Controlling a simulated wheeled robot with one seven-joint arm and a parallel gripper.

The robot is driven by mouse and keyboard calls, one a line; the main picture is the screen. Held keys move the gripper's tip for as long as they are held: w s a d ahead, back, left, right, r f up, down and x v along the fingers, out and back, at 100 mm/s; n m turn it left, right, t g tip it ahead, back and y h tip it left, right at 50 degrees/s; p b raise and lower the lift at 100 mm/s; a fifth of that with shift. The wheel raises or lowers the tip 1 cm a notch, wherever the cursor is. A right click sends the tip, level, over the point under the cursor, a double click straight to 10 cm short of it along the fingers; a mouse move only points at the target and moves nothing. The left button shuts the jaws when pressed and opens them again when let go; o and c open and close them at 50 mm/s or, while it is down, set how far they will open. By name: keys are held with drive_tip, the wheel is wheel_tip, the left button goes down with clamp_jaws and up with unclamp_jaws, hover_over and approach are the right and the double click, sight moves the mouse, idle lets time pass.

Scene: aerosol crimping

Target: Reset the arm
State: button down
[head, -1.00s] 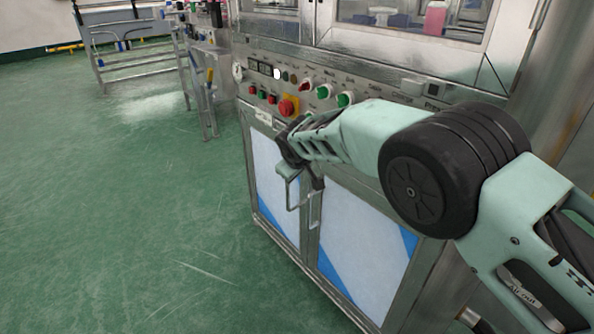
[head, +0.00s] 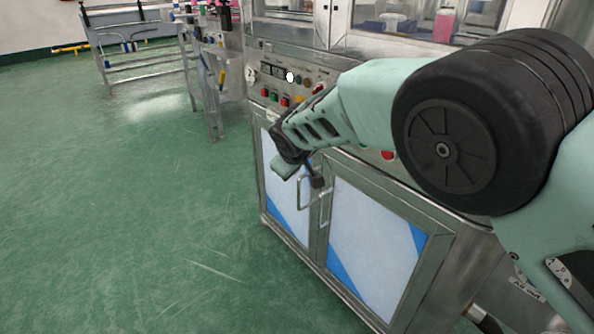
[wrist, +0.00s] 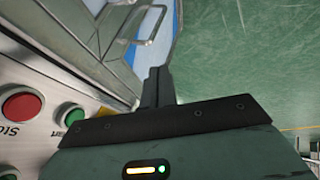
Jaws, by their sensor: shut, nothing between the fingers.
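My arm reaches in from the right in the head view, in front of the crimping machine's control panel (head: 283,90). My gripper (head: 300,180) hangs at the end of it, near the machine's lower cabinet doors. In the wrist view my gripper (wrist: 158,75) shows its fingers together, with nothing held between them. A red stop button (wrist: 21,106) and a green start button (wrist: 70,115) lie at the left of the wrist view. My arm hides part of the panel in the head view.
Two cabinet doors (head: 375,235) with metal handles (head: 325,208) are behind and below my gripper. Windows with coloured containers (head: 443,25) are above the panel. A metal frame (head: 150,60) stands at the back left. The green floor (head: 130,220) at left is clear.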

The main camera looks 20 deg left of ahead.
drive_tip(key=s+d+r+m+g, duration=0.2)
drive_tip(key=s+d+r, duration=0.2)
drive_tip(key=s+d, duration=0.3)
drive_tip(key=s+d+r+m+g, duration=0.15)
drive_tip(key=s+d+r, duration=0.3)
drive_tip(key=d, duration=0.45)
drive_tip(key=s+d+m+g+h, duration=0.1)
drive_tip(key=s+d+g, duration=0.1)
drive_tip(key=s+d, duration=0.95)
drive_tip(key=s+d+m+g+h, duration=0.1)
drive_tip(key=s+d+g, duration=0.1)
drive_tip(key=s+d, duration=0.9)
drive_tip(key=s+a+r+p, duration=0.1)
drive_tip(key=r+p, duration=1)
drive_tip(key=s+a+r+p, duration=0.1)
drive_tip(key=a+r+p, duration=0.1)
drive_tip(key=r+p, duration=0.9)
drive_tip(key=shift+s+a+r, duration=0.15)
drive_tip(key=shift+s, duration=0.25)
drive_tip(key=shift+t, duration=0.25)
